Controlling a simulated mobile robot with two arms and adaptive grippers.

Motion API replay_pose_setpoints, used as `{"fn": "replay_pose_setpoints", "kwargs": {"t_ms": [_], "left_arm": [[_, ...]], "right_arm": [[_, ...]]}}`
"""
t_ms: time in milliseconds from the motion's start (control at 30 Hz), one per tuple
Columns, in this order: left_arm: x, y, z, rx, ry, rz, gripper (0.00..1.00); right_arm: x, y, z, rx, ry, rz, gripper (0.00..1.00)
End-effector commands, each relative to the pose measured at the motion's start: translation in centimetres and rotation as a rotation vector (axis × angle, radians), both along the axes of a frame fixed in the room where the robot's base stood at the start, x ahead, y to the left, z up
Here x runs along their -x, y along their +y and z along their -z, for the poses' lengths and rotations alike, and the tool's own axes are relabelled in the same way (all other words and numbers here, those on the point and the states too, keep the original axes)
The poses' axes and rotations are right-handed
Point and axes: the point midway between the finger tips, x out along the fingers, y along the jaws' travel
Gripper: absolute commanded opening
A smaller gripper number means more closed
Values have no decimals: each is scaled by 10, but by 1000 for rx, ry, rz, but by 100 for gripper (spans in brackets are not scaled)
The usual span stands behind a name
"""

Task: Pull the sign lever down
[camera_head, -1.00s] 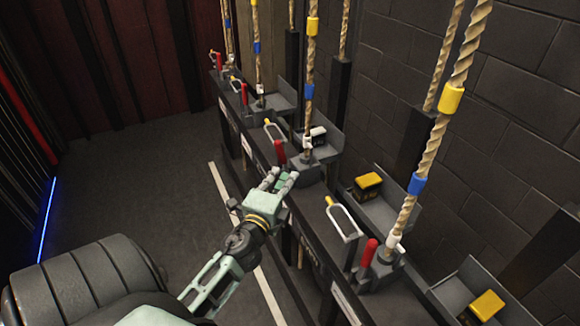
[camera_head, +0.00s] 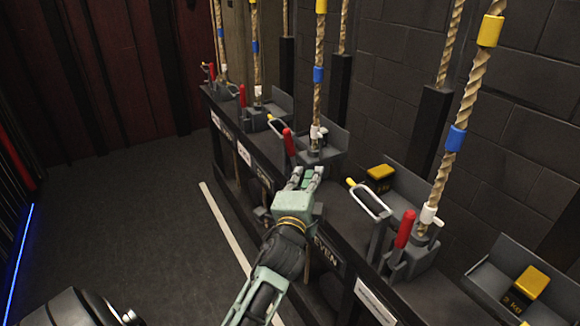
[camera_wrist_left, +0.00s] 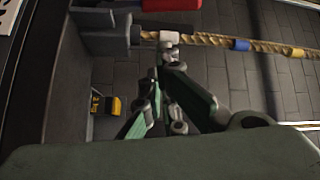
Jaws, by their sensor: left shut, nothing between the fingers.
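Several upright red-handled levers stand along the dark bench; I cannot tell which is the sign lever. One red lever (camera_head: 289,142) is just behind my left gripper (camera_head: 308,176), up and to its left. A nearer red lever (camera_head: 404,229) stands to the right, apart from the gripper. My left gripper is shut and empty, over the bench near the foot of a rope (camera_head: 318,100). In the left wrist view its fingers (camera_wrist_left: 163,95) point toward a rope (camera_wrist_left: 210,39) and its white band; contact cannot be told. My right gripper is out of view.
Pale loop handles with yellow tips, such as the near one (camera_head: 368,200), stick up beside the levers. Black-and-yellow blocks (camera_head: 380,178) sit in grey trays. Labels, one reading "EVEN" (camera_head: 327,250), line the bench front. The floor (camera_head: 130,200) at left is clear.

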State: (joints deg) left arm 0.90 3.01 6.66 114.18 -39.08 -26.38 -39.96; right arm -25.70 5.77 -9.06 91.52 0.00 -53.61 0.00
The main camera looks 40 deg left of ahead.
Motion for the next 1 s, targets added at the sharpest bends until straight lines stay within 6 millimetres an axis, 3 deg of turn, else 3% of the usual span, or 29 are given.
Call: {"fn": "replay_pose_setpoints", "kwargs": {"t_ms": [100, 267, 767, 1000], "left_arm": [[-15, -6, -17, -62, -42, 6, 0], [-26, -4, -26, -85, -52, 8, 0], [-110, 31, -41, -83, -51, 6, 0], [-89, 54, -34, -85, -49, 6, 0]], "right_arm": [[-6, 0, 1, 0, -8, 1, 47], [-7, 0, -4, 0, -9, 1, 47], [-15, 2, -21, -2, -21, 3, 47], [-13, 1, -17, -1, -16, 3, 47]]}}
